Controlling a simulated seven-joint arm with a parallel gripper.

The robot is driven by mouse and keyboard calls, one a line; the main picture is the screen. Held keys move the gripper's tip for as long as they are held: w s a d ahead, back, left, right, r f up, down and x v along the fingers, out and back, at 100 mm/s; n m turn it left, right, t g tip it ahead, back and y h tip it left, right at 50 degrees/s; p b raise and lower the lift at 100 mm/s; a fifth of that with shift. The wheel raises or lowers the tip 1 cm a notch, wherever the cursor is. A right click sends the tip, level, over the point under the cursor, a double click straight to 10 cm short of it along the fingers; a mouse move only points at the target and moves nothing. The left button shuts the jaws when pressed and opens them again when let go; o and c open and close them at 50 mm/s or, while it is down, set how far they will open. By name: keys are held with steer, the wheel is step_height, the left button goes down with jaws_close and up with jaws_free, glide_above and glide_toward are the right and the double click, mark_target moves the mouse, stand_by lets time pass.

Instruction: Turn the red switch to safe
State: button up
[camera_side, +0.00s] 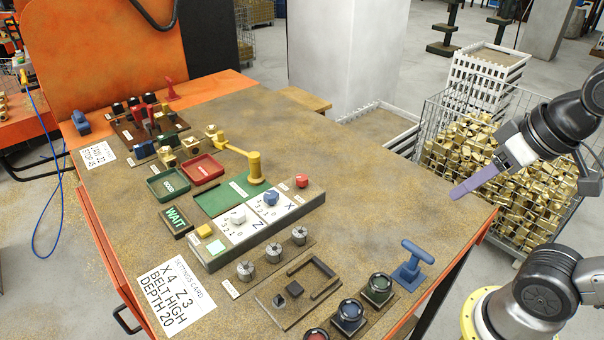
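Three round black-topped dials stand in a row at the table's front right. The one with a red body (316,334) is cut off by the bottom edge, so its setting and any "safe" mark cannot be read. Beside it are a blue one (349,315) and a green one (378,288). A small red knob (302,180) is on the X/Z panel, and a red T-shaped handle (171,90) stands at the back. My gripper (462,193), with purple fingers, hangs above the table's right edge, apart from everything. Its fingers overlap from this side, so their opening is hidden.
A blue T-handle (411,262) stands near the right edge. The X/Z panel (240,238), a yellow lever (254,168) and red and green trays fill the middle. A wire cage (470,140) of brass parts stands beyond the table. The tabletop right of the panel is mostly clear.

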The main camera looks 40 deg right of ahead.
steer(key=shift+o, duration=1.1)
steer(key=w+r+m+g, duration=0.1)
steer(key=w+r+m, duration=0.2)
steer(key=w+r, duration=0.6)
steer(key=shift+a, duration=0.2)
steer(key=m+g, duration=0.2)
steer(key=g, duration=0.3)
glide_above(302, 177)
step_height(302, 177, down, 12)
step_height(302, 177, down, 14)
steer(key=shift+w+r, duration=0.1)
steer(key=shift+r, duration=0.1)
jaws_close()
